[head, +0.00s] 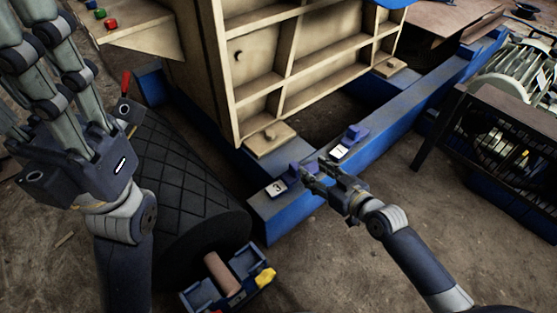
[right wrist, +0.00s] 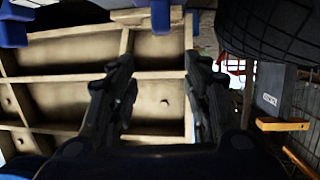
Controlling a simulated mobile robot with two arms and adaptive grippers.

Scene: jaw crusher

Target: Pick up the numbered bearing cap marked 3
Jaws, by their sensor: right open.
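The bearing cap marked 3 (head: 277,188) is a small blue block with a white numbered plate. It sits on the near end of the blue frame beam in the head view. My right gripper (head: 313,178) is open, with its fingertips just right of this cap's raised blue part. In the right wrist view its empty fingers (right wrist: 158,88) stand apart, and a blue piece (right wrist: 160,16) shows beyond the gap; I cannot tell which cap it is. A second cap with a white plate (head: 347,146) sits farther along the beam. My left gripper is raised at upper left, fingertips cut off.
The cream ribbed crusher body (head: 255,55) rises behind the blue beam (head: 420,97). A black patterned roller (head: 180,185) lies at left, with a blue tray (head: 238,293) below it. A dark mesh guard (head: 490,150) stands at right. Floor right of my right forearm is clear.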

